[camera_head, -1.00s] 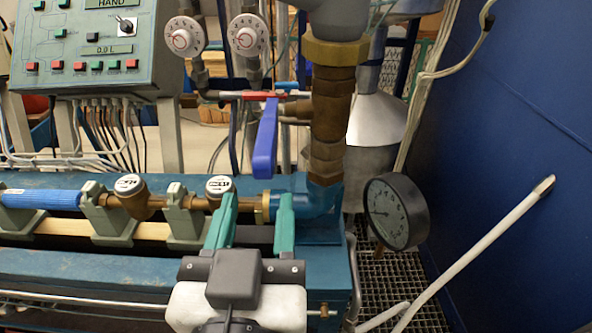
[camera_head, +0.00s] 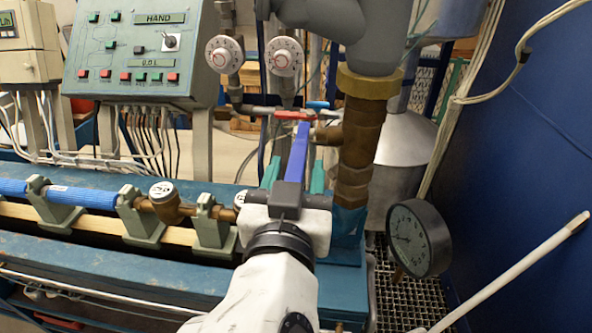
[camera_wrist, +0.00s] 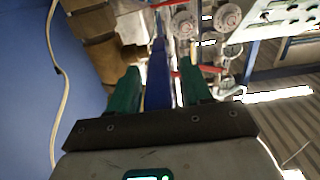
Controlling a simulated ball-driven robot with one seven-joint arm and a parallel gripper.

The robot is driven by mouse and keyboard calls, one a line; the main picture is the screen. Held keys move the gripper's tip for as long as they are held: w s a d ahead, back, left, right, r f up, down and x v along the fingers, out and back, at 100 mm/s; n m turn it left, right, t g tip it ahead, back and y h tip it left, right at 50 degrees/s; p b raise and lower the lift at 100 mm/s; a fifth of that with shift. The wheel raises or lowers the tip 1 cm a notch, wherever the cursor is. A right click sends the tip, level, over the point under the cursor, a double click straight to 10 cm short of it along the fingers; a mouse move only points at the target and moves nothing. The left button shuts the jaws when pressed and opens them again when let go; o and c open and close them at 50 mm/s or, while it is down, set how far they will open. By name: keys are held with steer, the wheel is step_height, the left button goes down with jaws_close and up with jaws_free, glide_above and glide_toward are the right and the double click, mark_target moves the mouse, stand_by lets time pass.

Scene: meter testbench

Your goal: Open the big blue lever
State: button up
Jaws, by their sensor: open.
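The big blue lever (camera_head: 298,152) hangs down beside the brown vertical pipe in the head view. Its lower end is hidden behind my gripper. My gripper (camera_head: 293,176) has green fingers, which stand apart on either side of the lever. In the wrist view, the blue lever (camera_wrist: 158,78) runs between the two fingers of my gripper (camera_wrist: 160,88), with a gap visible on the left side; on the right, whether the finger touches it is hard to tell.
The brown pipe (camera_head: 357,140) stands just right of the lever. A small red lever (camera_head: 294,115) is above it. A black pressure gauge (camera_head: 418,238) is at the right. Two dials (camera_head: 284,57) and a control panel (camera_head: 140,50) are behind. The blue bench (camera_head: 95,180) lies left.

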jaws_close()
stand_by(0.4)
